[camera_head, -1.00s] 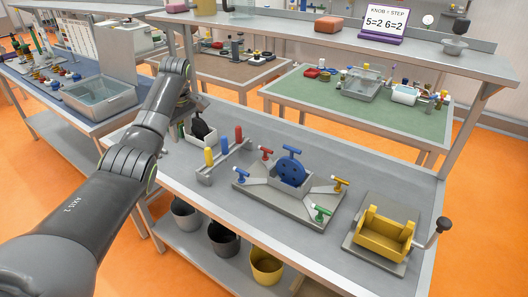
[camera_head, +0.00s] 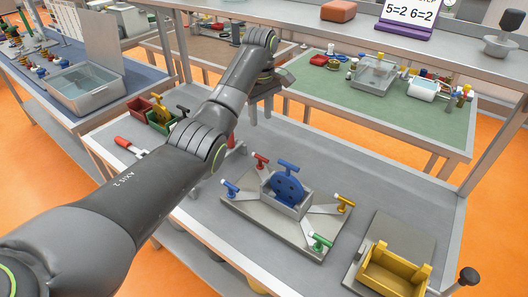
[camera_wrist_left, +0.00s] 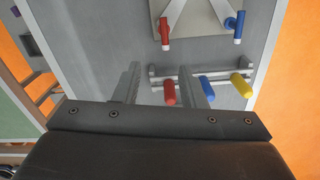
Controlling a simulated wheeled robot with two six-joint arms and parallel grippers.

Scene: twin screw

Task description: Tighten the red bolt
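The red bolt (camera_head: 261,160), a T-handle, stands at the back left of a grey plate (camera_head: 290,226) around a blue wheel (camera_head: 287,185). It also shows in the left wrist view (camera_wrist_left: 164,32). Blue (camera_head: 231,189), yellow (camera_head: 345,203) and green (camera_head: 320,241) bolts sit on the other corners. A rack (camera_wrist_left: 202,72) holds red (camera_wrist_left: 169,93), blue (camera_wrist_left: 207,88) and yellow (camera_wrist_left: 241,86) handled tools; my arm hides most of it in the head view. My left gripper (camera_head: 262,112) is open above the bench, the red handle appearing between its fingers in the wrist view. My right gripper is not in view.
A yellow cradle (camera_head: 394,273) with a crank stands at the right front. Red (camera_head: 138,107) and green (camera_head: 160,122) bins and a red-handled tool (camera_head: 122,142) are at the left. A shelf (camera_head: 300,25) runs above the bench's back. Bare bench lies behind the bolt plate.

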